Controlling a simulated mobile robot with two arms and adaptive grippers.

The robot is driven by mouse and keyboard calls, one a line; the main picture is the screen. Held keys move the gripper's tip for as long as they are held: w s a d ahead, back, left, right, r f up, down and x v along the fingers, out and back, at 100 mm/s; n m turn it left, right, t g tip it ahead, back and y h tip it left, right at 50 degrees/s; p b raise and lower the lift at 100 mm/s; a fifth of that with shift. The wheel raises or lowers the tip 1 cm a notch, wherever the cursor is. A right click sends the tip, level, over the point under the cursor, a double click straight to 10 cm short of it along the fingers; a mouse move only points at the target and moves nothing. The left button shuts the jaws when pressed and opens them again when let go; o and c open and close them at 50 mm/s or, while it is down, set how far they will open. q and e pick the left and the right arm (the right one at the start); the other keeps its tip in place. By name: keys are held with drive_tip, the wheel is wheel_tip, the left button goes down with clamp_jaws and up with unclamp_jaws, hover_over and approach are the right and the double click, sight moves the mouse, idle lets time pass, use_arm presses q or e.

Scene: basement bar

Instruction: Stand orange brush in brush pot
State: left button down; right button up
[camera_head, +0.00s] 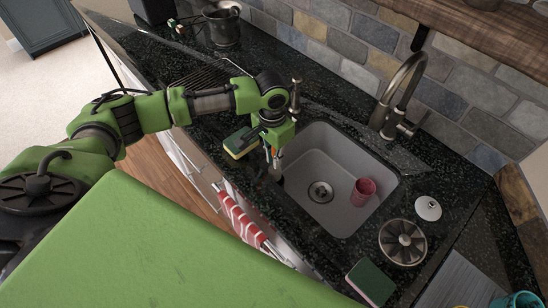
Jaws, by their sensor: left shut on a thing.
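My left gripper (275,158) points down at the left edge of the sink. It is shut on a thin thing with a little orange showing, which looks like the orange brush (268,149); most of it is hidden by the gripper. A dark metal pot (223,30) stands upright at the back of the counter, well away from the gripper; I cannot tell for sure that it is the brush pot. My right gripper is not in view.
A red cup (363,191) is in the grey sink (334,157). A yellow-green sponge (241,142) lies beside my gripper. The tap (400,88) rises behind the sink. A green sponge (371,282), a round metal strainer (402,242) and a white stopper (428,208) lie at right.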

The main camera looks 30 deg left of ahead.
use_arm(q)
wheel_tip(320, 180, down, 2)
drive_tip(key=shift+f, duration=0.15)
drive_tip(key=shift+f+b, duration=0.5)
drive_tip(key=shift+f, duration=1.35)
drive_tip(key=c, duration=2)
unclamp_jaws()
drive_tip(key=shift+r, duration=0.2)
wheel_tip(320, 180, up, 12)
drive_tip(key=shift+s+f, duration=0.1)
drive_tip(key=shift+f, duration=0.1)
drive_tip(key=shift+s+a, duration=0.1)
